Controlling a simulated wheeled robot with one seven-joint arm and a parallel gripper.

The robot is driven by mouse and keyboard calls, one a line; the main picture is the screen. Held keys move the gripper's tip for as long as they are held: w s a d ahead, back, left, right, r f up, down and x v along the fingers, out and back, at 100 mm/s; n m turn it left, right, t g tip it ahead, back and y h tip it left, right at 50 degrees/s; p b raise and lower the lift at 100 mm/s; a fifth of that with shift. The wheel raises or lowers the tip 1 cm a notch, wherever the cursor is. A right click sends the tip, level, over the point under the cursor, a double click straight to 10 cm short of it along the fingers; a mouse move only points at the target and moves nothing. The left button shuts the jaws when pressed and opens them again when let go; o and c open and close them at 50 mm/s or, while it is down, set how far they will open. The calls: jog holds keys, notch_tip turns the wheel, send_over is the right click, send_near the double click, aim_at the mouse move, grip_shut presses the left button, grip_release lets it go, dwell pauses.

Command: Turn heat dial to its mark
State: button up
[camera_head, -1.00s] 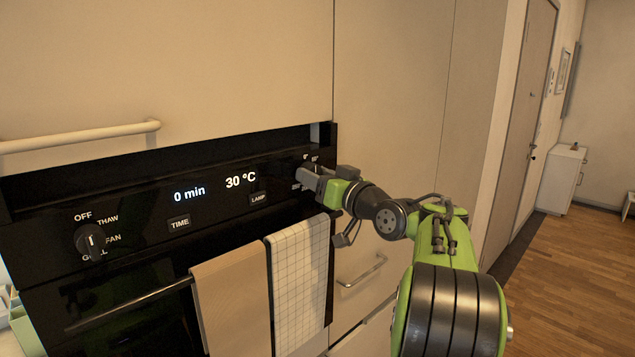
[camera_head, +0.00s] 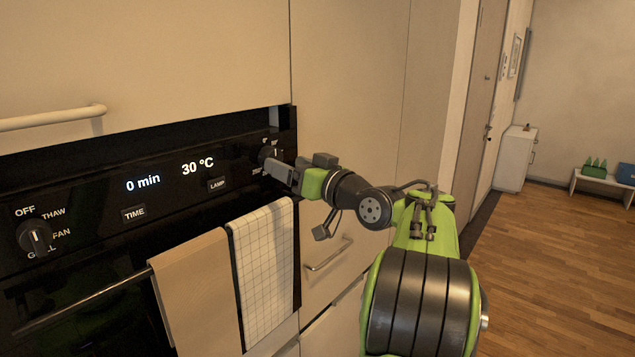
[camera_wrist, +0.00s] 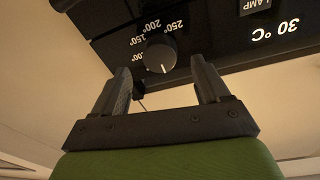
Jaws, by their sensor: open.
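The heat dial (camera_wrist: 160,58) is a round dark knob with a white pointer line, ringed by numbers such as 150°, 200° and 250° in the wrist view. The wrist view is upside down, and the pointer line lies on the side of the knob away from 200°. In the head view the dial (camera_head: 268,154) sits at the right end of the black oven panel, partly hidden by my gripper. My gripper (camera_wrist: 165,80) is open and empty, its fingers either side of the dial in the picture; it appears short of the knob. It also shows in the head view (camera_head: 283,170).
The oven panel (camera_head: 90,180) has a display reading 0 min and 30 °C, TIME and LAMP buttons, and a mode knob (camera_head: 36,236) at the left. Two towels (camera_head: 262,270) hang on the oven handle (camera_head: 90,298) below. Open floor (camera_head: 560,260) lies to the right.

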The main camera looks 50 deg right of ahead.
jog(key=s+b, duration=0.3)
jog(key=s, duration=0.8)
jog(key=shift+s+a+f, duration=0.2)
jog(key=shift+a+f, duration=0.1)
jog(key=shift+f, duration=0.15)
jog(key=w+a+f+g, duration=0.4)
jog(key=w+a+f, duration=0.1)
jog(key=w+f, duration=0.25)
jog(key=a+f+n+g+y, duration=0.1)
jog(key=a+f+g, duration=0.4)
jog(key=a, duration=0.8)
jog(key=s+a+f+g, duration=0.2)
jog(key=s+a+f, duration=0.3)
jog(key=s, duration=0.4)
jog(key=s+a+f+n+g+p, duration=0.1)
jog(key=s+a+f+g, duration=0.1)
jog(key=s+a+f, duration=0.4)
jog(key=s, duration=0.3)
jog(key=shift+a+f+n, duration=0.2)
jog(key=shift+f+n, duration=0.05)
jog(key=shift+n, duration=0.05)
